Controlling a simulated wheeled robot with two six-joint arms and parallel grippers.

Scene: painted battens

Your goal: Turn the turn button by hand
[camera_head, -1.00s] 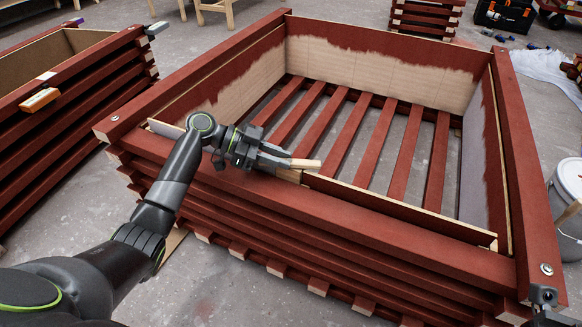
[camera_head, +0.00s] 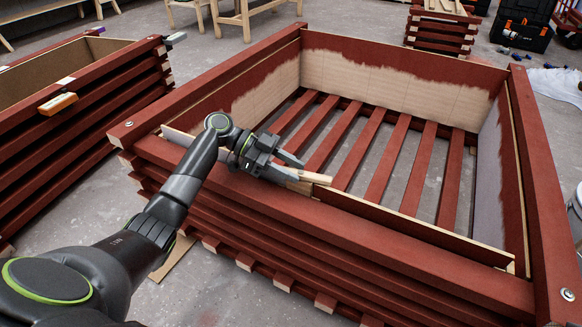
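The turn button, a small pale wooden bar (camera_head: 318,178), is at the inner edge of the near wall of the red-painted batten crate (camera_head: 330,225). It points to the right. My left gripper (camera_head: 298,170) reaches over the near wall from the left. Its two dark fingers are spread apart, with the lower finger beside the bar's left end. I cannot tell whether that finger touches it. The bar's left end is partly hidden by the finger. My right gripper is not in view.
Another painted crate (camera_head: 85,95) stands on the left, with an orange-handled tool (camera_head: 58,103) on its edge. A smaller batten stack (camera_head: 440,30) and a black toolbox (camera_head: 522,22) are at the back. The big crate's slatted floor is empty.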

